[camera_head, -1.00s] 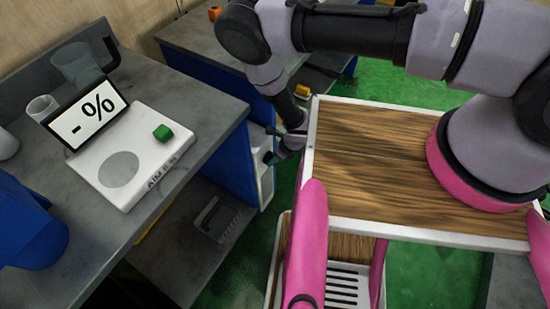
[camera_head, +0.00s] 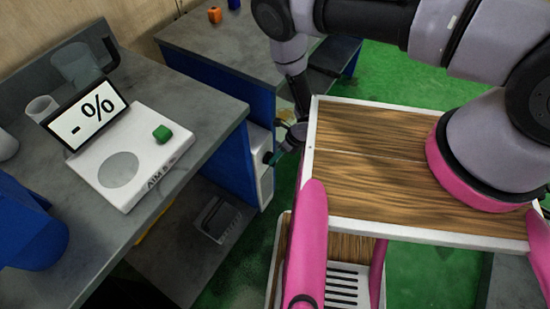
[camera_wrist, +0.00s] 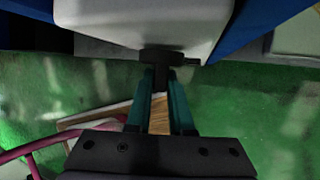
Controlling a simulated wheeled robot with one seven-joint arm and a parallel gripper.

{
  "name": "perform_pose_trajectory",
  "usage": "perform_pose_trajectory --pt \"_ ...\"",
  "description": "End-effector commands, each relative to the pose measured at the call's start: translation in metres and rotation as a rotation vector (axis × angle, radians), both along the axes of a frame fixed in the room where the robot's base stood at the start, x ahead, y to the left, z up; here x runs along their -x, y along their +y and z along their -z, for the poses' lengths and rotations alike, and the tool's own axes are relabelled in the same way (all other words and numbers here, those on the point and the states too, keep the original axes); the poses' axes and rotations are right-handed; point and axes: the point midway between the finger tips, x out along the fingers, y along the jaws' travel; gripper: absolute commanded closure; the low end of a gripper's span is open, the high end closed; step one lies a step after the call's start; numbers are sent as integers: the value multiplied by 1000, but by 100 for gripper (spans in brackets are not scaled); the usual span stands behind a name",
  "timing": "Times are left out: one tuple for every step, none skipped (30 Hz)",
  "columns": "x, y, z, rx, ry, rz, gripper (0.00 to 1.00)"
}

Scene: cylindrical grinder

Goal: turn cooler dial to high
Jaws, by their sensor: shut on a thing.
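The white cooler (camera_head: 264,178) stands low against the blue cabinet, left of my wooden deck in the head view. It fills the top of the wrist view (camera_wrist: 145,22). The dark dial (camera_wrist: 160,55) sticks out from its front face. My gripper (camera_wrist: 161,72) has teal fingers pointing at the cooler, and their tips are shut on the dial. In the head view my gripper (camera_head: 270,157) is small and partly hidden at the cooler's front. I cannot read the dial's setting.
A second bench (camera_head: 235,42) stands behind with an orange object (camera_head: 214,14). Green floor (camera_head: 385,75) lies open beyond my deck.

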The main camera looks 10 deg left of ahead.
Motion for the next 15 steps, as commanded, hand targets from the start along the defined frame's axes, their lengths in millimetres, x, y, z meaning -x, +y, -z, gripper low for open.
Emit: perform_pose_trajectory --pt "-4 -1 1 -19 39 7 100" --pt "-5 -1 1 -31 64 7 100" --pt "-5 -2 2 -44 101 8 100" --pt "-6 -2 2 -56 126 8 100" --pt "-6 -2 2 -67 153 7 100" --pt "-7 -2 3 -82 188 8 100" --pt "-7 -3 3 -92 214 7 100" --pt "-8 -3 4 -103 240 7 100" --pt "-9 -3 4 -119 274 7 100" --pt "-9 -3 4 -129 301 7 100" --pt "-9 -3 5 -141 328 6 100" --pt "-10 -4 6 -155 361 6 100" --pt "-10 -3 6 -167 388 5 100" --pt "-10 -4 7 -176 414 6 100" --pt "-10 -4 7 -191 448 4 100"
